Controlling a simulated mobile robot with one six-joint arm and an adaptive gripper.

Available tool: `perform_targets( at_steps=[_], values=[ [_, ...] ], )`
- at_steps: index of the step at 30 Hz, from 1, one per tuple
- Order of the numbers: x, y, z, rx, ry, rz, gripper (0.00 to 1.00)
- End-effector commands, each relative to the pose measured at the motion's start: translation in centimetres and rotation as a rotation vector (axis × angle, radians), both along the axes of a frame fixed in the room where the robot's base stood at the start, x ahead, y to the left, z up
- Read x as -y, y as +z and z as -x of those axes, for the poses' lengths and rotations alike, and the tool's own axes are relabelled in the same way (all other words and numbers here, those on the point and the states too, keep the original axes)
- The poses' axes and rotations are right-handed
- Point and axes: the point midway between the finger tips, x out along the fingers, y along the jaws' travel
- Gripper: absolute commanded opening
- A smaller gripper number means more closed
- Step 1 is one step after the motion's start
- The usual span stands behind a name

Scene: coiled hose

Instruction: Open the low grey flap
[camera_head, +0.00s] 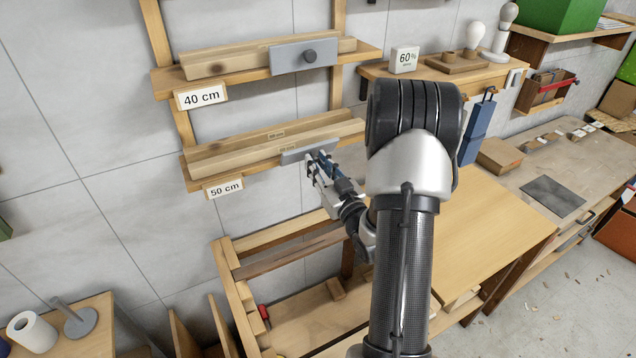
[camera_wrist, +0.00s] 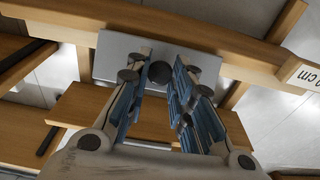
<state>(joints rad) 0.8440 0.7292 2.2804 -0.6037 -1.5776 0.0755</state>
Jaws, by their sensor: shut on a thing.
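The low grey flap (camera_head: 294,157) is a flat grey plate at the right end of the lower wooden shelf, above the "50 cm" sign. My arm and gripper hide part of it in the head view. In the wrist view the flap (camera_wrist: 122,50) lies across the top middle, with a dark round knob (camera_wrist: 159,73) on its face. My gripper (camera_head: 322,163) is at the flap's front. In the wrist view my gripper (camera_wrist: 159,78) has its blue-padded fingers shut on the knob, one on each side. I cannot tell how far the flap is tilted.
A similar grey flap (camera_head: 303,56) with a dark knob is on the upper shelf, above the "40 cm" sign (camera_head: 201,95). A wooden frame (camera_head: 290,245) stands below my gripper. A wooden worktop (camera_head: 490,225) lies to the right, and a small table (camera_head: 90,335) stands lower left.

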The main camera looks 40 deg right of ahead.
Motion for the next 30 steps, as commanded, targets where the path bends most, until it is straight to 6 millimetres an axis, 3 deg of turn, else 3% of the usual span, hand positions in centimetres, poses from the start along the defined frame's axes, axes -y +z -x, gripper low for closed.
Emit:
perform_targets(
  at_steps=[1, 6, 30],
  values=[
    [0.0, -1.3, 0.0, 0.028, 0.001, 0.008, 0.00],
    [-0.1, -2.0, 0.1, 0.122, 0.001, 0.031, 0.00],
    [0.0, -3.6, -0.1, 0.478, 0.001, 0.114, 0.00]
  ],
)
